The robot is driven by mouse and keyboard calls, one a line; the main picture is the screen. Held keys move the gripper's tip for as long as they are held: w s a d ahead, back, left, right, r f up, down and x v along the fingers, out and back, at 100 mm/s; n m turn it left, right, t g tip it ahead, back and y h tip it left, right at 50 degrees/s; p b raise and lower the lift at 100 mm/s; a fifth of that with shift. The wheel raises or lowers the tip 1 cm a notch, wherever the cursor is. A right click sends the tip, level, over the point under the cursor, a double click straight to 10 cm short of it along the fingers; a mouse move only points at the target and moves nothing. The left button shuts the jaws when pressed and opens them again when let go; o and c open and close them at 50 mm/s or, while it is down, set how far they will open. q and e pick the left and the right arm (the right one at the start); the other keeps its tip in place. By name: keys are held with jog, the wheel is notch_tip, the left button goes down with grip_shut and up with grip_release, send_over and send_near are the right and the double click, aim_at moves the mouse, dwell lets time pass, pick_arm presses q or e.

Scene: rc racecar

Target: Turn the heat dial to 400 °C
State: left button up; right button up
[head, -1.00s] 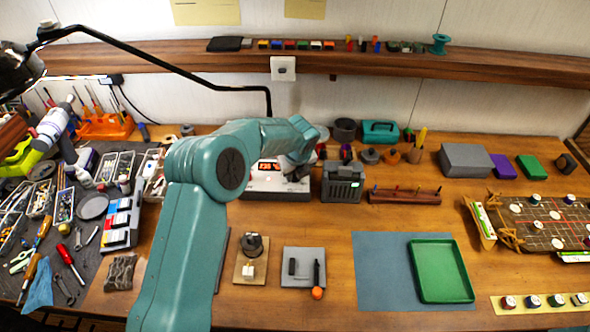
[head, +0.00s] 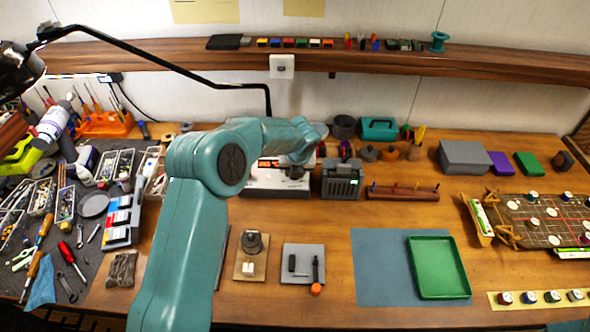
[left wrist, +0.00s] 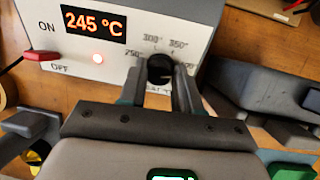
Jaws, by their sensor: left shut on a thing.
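The white soldering station (head: 262,187) stands at the back of the bench, partly hidden by my left arm. In the left wrist view its front panel (left wrist: 100,72) shows an orange display (left wrist: 94,23) reading 245 °C. The black heat dial (left wrist: 160,69) has printed marks around it; 300° and 350° are legible above it, others are partly covered. My left gripper (left wrist: 160,80) is shut on the dial, a finger on each side. In the head view the left gripper's tips are hidden behind my wrist. My right gripper is not in view.
A red switch (left wrist: 41,56) sits between ON and OFF, with a lit red lamp beside it. A dark grey box (head: 341,180) stands close to the station's right. A small stand (head: 251,256) and a grey pad (head: 303,265) lie in front.

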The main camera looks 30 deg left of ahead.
pick_arm(q)
jog(key=shift+f, duration=0.1)
jog(key=o, duration=1.1)
jog(key=shift+c, duration=0.2)
jog(key=shift+s+d+r, duration=0.1)
jog(key=shift+d+r, duration=0.05)
jog(key=shift+r, duration=0.3)
jog(key=b+v, duration=0.3)
jog(key=v, duration=1.2)
jog(key=shift+s+r, duration=0.15)
jog(key=shift+r, duration=0.1)
jog(key=shift+d, duration=0.1)
jog(key=shift+s+f, duration=0.1)
jog(key=shift+s, duration=0.05)
